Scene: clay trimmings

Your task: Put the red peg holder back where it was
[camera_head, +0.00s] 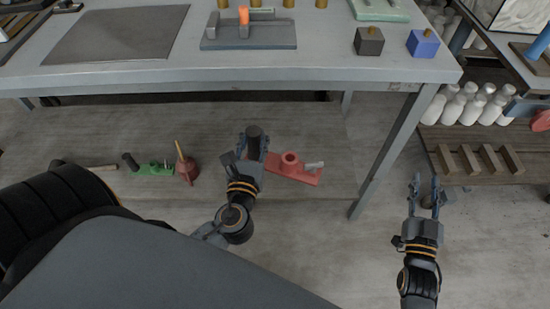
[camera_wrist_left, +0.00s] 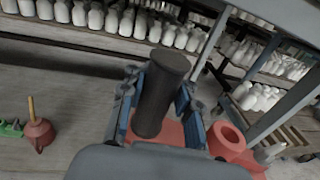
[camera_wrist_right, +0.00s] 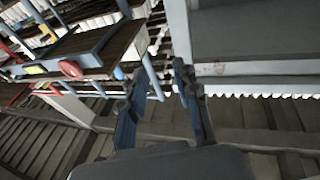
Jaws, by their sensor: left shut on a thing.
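The red peg holder (camera_head: 297,171) has a flat red base with a red ring, a small grey piece and a dark upright cylinder at its left end. My left gripper (camera_head: 254,148) is shut around the dark cylinder (camera_wrist_left: 160,93), its blue fingers on either side in the left wrist view. The red base (camera_wrist_left: 172,132) shows under the cylinder, and the red ring (camera_wrist_left: 229,140) stands to the right. I cannot tell whether the base touches the surface below. My right gripper (camera_head: 426,192) is open and empty, right of the table; its fingers (camera_wrist_right: 157,98) are apart.
A grey table (camera_head: 235,72) stands above and behind the holder, with a front leg (camera_head: 388,150) to its right. Left of the holder are a red pot with a stick (camera_head: 186,167) and a green holder (camera_head: 155,169). White bottles (camera_head: 470,105) stand on a right shelf.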

